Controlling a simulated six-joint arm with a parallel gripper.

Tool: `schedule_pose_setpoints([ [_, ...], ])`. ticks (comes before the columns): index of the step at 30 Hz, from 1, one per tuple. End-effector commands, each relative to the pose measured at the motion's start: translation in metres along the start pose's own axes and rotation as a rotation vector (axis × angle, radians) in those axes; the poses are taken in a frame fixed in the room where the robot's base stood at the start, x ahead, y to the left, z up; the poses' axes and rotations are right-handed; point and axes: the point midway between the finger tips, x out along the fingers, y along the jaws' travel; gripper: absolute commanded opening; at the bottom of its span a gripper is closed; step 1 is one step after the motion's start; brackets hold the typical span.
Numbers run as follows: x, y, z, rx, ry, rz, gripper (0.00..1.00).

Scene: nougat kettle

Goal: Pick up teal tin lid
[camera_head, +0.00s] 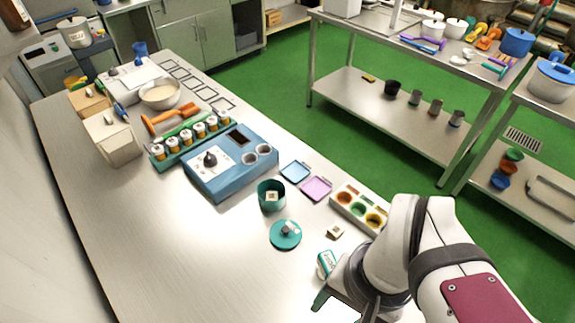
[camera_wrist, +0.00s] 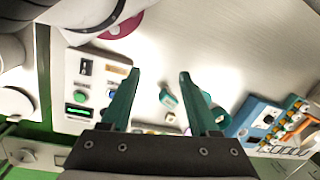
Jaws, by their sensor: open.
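The teal tin lid (camera_head: 286,234), a round disc with a dark knob, lies flat on the steel table in the head view. The open teal tin (camera_head: 271,195) stands just behind it. My gripper (camera_head: 332,294) is to the right and nearer the front, apart from the lid. The wrist view shows its two dark teal fingers (camera_wrist: 160,78) spread wide with nothing held between them. A teal round shape (camera_wrist: 216,112) is partly hidden behind the right finger there; I cannot tell whether it is lid or tin.
A small white and teal box (camera_head: 326,264) stands close to my gripper. A blue machine (camera_head: 230,162), a blue tray (camera_head: 295,172), a pink tray (camera_head: 316,188) and a holder with coloured cups (camera_head: 342,199) stand behind. The table's left front is clear. The wrist view shows a button panel (camera_wrist: 90,92).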

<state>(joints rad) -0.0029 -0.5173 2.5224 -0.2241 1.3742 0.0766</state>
Motion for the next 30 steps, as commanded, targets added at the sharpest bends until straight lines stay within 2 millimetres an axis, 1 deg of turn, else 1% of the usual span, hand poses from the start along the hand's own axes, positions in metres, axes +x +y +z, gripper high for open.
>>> schedule_pose_setpoints([
  [2,-0.009,-0.022,-0.029,0.126,0.003,0.023,0.61],
  [3,-0.013,-0.040,-0.051,0.230,0.014,0.038,0.61],
  [5,-0.012,-0.072,-0.087,0.403,0.036,0.057,0.61],
  [6,-0.007,-0.094,-0.109,0.516,0.053,0.067,0.61],
  [8,0.006,-0.125,-0.137,0.675,0.081,0.073,0.61],
  [9,0.016,-0.144,-0.153,0.768,0.098,0.074,0.61],
  [12,0.039,-0.178,-0.178,0.940,0.131,0.068,0.61],
  [13,0.044,-0.185,-0.182,0.972,0.137,0.065,0.61],
  [15,0.054,-0.193,-0.188,1.022,0.147,0.062,0.61],
  [17,0.065,-0.194,-0.190,1.037,0.149,0.063,0.61],
  [24,0.131,-0.184,-0.196,1.037,0.149,0.063,0.61],
  [27,0.149,-0.182,-0.197,1.038,0.148,0.062,0.61],
  [30,0.160,-0.181,-0.198,1.037,0.149,0.061,0.61],
])
